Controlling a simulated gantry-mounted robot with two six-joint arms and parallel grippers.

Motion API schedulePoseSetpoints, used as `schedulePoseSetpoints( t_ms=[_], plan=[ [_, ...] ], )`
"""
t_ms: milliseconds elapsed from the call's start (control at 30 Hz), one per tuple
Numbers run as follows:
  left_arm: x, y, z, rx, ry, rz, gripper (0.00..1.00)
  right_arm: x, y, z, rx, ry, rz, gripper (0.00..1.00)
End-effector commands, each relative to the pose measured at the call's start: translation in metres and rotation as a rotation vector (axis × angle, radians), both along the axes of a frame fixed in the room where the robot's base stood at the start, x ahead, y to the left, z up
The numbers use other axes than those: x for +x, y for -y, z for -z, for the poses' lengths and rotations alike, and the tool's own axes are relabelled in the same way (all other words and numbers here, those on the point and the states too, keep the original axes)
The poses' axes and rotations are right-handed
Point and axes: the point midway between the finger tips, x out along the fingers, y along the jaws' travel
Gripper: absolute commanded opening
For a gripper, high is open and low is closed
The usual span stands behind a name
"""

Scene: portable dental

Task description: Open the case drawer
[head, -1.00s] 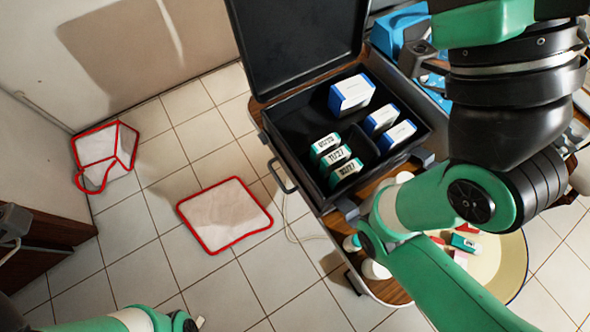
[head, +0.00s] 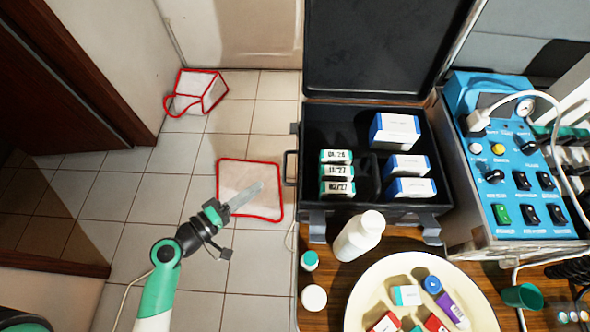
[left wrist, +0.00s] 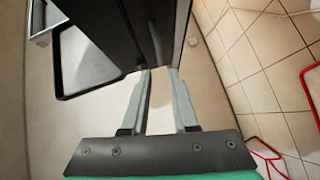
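The black case (head: 318,200) stands with its lid (head: 385,45) raised in the head view. A dark handle (head: 290,167) sticks out from its left side. I cannot make out a separate drawer front. My left gripper (head: 252,190) is over the floor, left of the handle and apart from it. In the left wrist view its two fingers (left wrist: 159,72) are spread with nothing held between them. A dark panel (left wrist: 125,35) rises beyond the fingertips, and a black rounded frame (left wrist: 62,70) shows at left; I cannot tell which part it is. My right gripper is not in view.
Inside the case are blue-white boxes (head: 395,130) and teal-white boxes (head: 336,172). A white bottle (head: 358,237) and a cream tray (head: 365,290) stand in front. A blue control unit (head: 520,190) is at right.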

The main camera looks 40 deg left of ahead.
Motion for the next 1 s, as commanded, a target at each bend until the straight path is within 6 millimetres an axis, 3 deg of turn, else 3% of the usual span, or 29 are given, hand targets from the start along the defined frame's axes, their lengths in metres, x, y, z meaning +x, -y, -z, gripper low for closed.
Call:
schedulePoseSetpoints(
  t_ms=[300,500,867,1000],
  plan=[
    [0.066,0.005,0.009,0.006,0.004,0.008,0.27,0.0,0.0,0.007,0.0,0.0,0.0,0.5],
    [0.099,0.006,0.015,0.004,0.003,0.004,0.27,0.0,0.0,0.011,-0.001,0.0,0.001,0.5],
    [0.108,0.006,0.015,0.004,0.002,0.002,0.27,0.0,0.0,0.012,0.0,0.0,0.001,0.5],
    [0.108,0.006,0.015,0.004,0.002,0.002,0.04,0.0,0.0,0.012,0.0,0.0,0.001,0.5]
  ],
)
